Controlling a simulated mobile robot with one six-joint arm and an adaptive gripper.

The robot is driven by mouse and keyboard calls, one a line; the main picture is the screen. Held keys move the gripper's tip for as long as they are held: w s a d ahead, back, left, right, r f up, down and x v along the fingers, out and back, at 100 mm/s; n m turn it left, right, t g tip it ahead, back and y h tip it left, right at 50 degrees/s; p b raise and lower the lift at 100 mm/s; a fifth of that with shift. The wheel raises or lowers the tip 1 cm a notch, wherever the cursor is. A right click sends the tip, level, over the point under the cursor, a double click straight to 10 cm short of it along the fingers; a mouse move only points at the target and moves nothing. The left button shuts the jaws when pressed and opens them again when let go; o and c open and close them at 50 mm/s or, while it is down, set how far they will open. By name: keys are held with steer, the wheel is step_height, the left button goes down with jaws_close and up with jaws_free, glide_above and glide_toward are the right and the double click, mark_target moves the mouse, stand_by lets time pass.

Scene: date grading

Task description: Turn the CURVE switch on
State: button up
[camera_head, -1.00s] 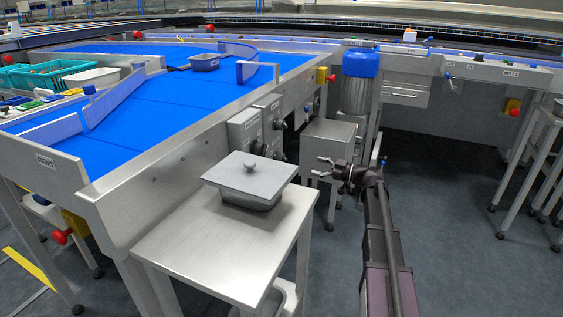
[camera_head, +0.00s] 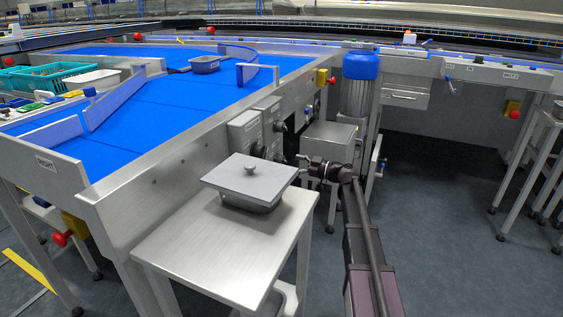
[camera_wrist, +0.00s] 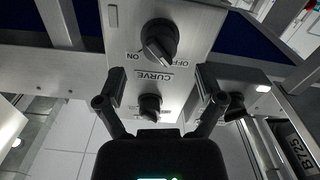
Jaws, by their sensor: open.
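In the wrist view a plate labelled CURVE (camera_wrist: 152,76) appears upside down, with ON and OFF marks beside a black rotary knob (camera_wrist: 158,38). The knob's pale pointer edge seems to lean toward OFF, though this is hard to tell. A second dark knob (camera_wrist: 150,106) lies nearer my gripper, between its fingers in the picture. My gripper (camera_wrist: 160,92) is open and empty, its fingers spread either side of the plate. In the head view my gripper (camera_head: 304,164) is beside the conveyor's side, right of the grey control boxes (camera_head: 245,130); contact cannot be told.
A steel stand (camera_head: 190,250) with a lidded grey tub (camera_head: 249,184) is left of my arm. A steel box (camera_head: 330,140) and a blue-topped motor (camera_head: 360,65) are just behind my gripper. Open floor (camera_head: 440,230) lies to the right.

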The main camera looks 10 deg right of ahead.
mark_target(286, 161)
steer(key=shift+x, duration=2.75)
steer(key=c, duration=1.1)
